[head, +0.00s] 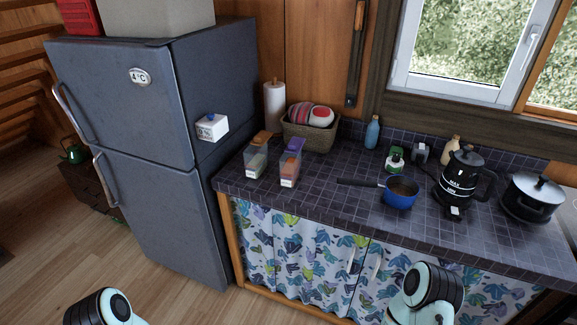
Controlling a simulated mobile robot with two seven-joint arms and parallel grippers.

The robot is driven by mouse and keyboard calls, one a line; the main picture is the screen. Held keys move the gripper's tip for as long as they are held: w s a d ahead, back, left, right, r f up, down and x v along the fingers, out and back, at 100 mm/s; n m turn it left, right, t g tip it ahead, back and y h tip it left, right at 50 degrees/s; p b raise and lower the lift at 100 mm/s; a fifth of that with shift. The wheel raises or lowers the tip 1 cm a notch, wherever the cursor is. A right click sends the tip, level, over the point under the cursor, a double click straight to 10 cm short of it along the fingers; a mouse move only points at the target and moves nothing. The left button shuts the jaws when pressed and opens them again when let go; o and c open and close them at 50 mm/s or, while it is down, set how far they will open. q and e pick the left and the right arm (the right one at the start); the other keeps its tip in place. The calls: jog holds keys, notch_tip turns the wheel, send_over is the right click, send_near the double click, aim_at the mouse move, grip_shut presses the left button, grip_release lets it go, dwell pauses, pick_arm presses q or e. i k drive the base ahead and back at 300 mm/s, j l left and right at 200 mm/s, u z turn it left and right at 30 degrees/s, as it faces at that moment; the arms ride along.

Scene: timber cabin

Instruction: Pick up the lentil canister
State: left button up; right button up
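Two clear canisters stand side by side at the left end of the tiled counter. The left canister (256,161) has an orange-brown lid and pale contents. The right canister (289,169) has a purple lid and reddish-orange contents. Each has a white label low on its front, too small to read, so I cannot tell for sure which one holds lentils. Both are upright. Only rounded links of my two arms show at the bottom edge, well short of the canisters. Neither gripper is in view.
The fridge (150,150) stands left of the counter (335,205). Behind the canisters are a paper roll (274,107) and a wicker basket (308,136). Right of them are a blue saucepan (398,196), kettle (459,187) and black pot (530,203). The counter between canisters and saucepan is clear.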

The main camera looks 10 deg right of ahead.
aim_at(291, 167)
jog(key=i+j+z, duration=0.1)
jog(key=i+j, duration=0.3)
jog(key=j, duration=0.25)
jog(key=i+j+z, duration=0.15)
jog(key=j, duration=0.2)
jog(key=i, duration=0.05)
